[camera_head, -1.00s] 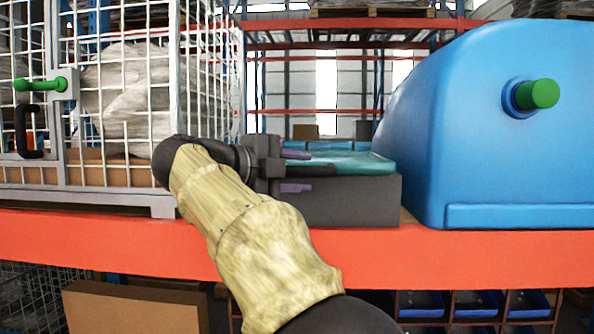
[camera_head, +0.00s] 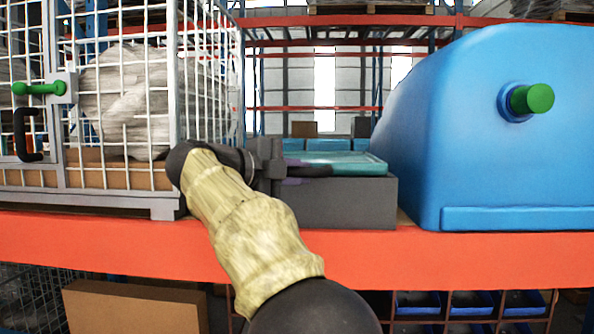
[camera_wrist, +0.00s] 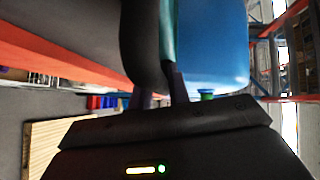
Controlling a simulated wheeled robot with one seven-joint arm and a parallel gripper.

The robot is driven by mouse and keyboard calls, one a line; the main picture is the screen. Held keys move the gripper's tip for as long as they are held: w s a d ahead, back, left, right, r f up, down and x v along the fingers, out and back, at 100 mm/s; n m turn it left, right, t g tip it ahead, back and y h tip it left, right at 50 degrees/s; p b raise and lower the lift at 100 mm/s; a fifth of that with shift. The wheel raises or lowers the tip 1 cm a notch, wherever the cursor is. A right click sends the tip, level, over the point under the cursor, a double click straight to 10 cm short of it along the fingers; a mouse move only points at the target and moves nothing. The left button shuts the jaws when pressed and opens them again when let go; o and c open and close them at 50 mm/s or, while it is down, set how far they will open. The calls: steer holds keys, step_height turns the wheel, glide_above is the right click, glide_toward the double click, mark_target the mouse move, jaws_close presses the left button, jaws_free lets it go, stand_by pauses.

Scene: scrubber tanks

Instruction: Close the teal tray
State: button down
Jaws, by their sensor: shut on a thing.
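The teal tray (camera_head: 345,160) sits in a dark grey box (camera_head: 345,203) on the orange shelf, between the wire cage and the blue tank. Its teal top shows at the upper rim of the box. A black handle (camera_head: 318,170) runs along the tray's front. My gripper (camera_head: 290,176) is at the left end of this handle, with its fingers shut on it. In the wrist view the fingers (camera_wrist: 158,92) close around the black handle (camera_wrist: 146,45), with a strip of the teal tray (camera_wrist: 170,40) beside it. My gripper hides the tray's left front part.
The blue tank (camera_head: 460,130) with a green knob (camera_head: 531,99) stands close on the right. A wire cage (camera_head: 120,185) with a green latch (camera_head: 40,88) stands close on the left. The orange shelf beam (camera_head: 440,265) runs below, with free room in front.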

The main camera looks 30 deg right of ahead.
steer(key=c, duration=1.5)
jaws_free()
steer(key=shift+w+r, duration=0.1)
steer(key=shift+w, duration=0.05)
steer(key=shift+o, duration=0.9)
steer(key=shift+w+d, duration=0.1)
steer(key=shift+w, duration=0.1)
steer(key=shift+s, duration=0.1)
steer(key=shift+s, duration=0.1)
steer(key=shift+a, duration=0.55)
steer(key=b+v, duration=0.2)
steer(key=v, duration=1.4)
steer(key=shift+s+a, duration=0.15)
steer(key=shift+a, duration=0.05)
